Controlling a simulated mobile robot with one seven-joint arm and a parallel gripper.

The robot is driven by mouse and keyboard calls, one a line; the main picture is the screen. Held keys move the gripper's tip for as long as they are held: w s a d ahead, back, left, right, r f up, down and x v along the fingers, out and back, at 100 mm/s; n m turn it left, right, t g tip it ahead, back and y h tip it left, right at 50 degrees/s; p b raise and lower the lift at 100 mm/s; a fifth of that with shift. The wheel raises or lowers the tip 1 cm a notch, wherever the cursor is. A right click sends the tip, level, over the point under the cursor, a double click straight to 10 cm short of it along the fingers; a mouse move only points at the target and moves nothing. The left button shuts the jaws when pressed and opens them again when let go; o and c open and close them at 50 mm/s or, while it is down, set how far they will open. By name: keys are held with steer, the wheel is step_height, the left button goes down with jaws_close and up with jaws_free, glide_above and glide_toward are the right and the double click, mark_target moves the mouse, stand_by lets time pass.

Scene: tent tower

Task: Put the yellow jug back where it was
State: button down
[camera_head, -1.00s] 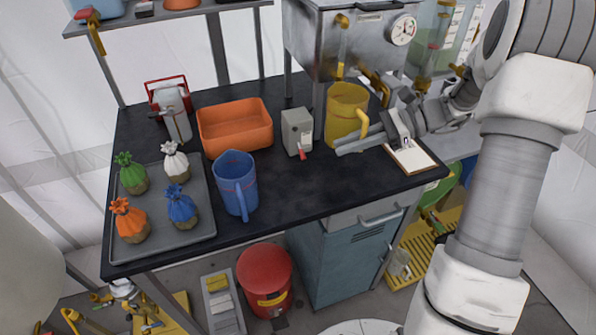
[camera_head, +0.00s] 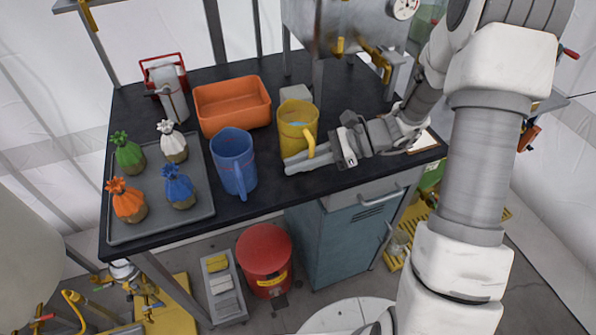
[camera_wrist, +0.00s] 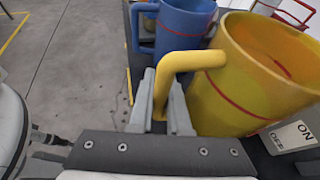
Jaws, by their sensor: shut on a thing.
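The yellow jug (camera_head: 296,122) is upright on the right of the blue jug, with something pale blue, like liquid, inside it. Whether its base touches the black bench top I cannot tell. My gripper (camera_head: 308,157) is shut on the jug's handle, coming from the right. In the wrist view the yellow jug (camera_wrist: 255,75) fills the right side and its handle (camera_wrist: 182,68) runs down between my gripper's fingers (camera_wrist: 162,108). The blue jug (camera_head: 233,160) stands on the bench close to the left; it also shows behind in the wrist view (camera_wrist: 182,28).
A grey tray (camera_head: 150,222) holds several tied sacks at the left. An orange bin (camera_head: 232,103) stands behind the jugs. A grey switch box (camera_head: 295,94) is right behind the yellow jug. The metal tank (camera_head: 340,25) overhangs the back. A red bucket (camera_head: 264,258) stands on the floor.

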steer(key=shift+f, duration=1.45)
steer(key=shift+f, duration=0.1)
steer(key=c, duration=1.3)
jaws_free()
steer(key=shift+f, duration=0.15)
steer(key=o, duration=0.4)
